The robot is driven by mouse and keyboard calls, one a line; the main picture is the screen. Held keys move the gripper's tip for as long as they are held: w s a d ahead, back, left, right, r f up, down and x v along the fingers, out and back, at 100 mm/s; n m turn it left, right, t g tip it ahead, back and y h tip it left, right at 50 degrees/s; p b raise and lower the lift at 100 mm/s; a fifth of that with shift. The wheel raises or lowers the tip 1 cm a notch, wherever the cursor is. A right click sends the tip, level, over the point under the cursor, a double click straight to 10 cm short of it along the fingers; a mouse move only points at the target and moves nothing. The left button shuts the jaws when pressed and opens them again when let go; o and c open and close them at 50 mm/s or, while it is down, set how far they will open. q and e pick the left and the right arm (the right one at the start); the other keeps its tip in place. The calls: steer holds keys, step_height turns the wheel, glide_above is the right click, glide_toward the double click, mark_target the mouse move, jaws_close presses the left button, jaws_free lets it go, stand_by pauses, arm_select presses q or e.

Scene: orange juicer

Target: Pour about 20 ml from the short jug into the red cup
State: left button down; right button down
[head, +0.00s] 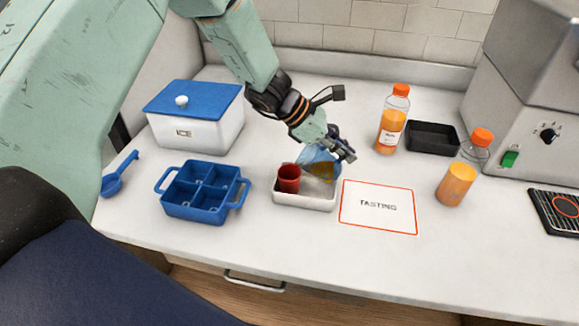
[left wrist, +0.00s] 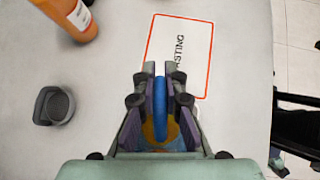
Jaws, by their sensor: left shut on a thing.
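My left gripper (head: 343,153) is shut on the blue handle (left wrist: 160,98) of a clear, bluish jug (head: 318,162). The jug holds some orange juice and looks tilted, its mouth toward the left. The red cup (head: 288,179) stands upright at the left of a white tray (head: 305,201). The jug is just right of the cup and close to its rim. I cannot tell whether they touch or whether juice is flowing. The cup's inside is too small to read. In the left wrist view, orange juice (left wrist: 172,130) shows below the handle. My right gripper is out of view.
The tasting card (head: 378,206) lies right of the tray, and a blue divided tray (head: 203,190) left of it. Two juice bottles (head: 392,119) (head: 460,172), a black bin (head: 432,138) and an ice box (head: 194,115) stand around. A grey handled cup (left wrist: 55,105) shows in the wrist view.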

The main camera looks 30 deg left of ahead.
arm_select(q)
steer(key=shift+d+y+p, duration=0.1)
steer(key=shift+y+p, duration=0.2)
steer(key=shift+p, duration=0.45)
steer(key=y+p, duration=0.1)
steer(key=p, duration=0.1)
steer(key=d+g+p, duration=0.1)
steer(key=p, duration=0.1)
steer(key=shift+w+d+f+y, duration=0.15)
steer(key=shift+w+f+y, duration=0.15)
steer(key=shift+f+y, duration=0.1)
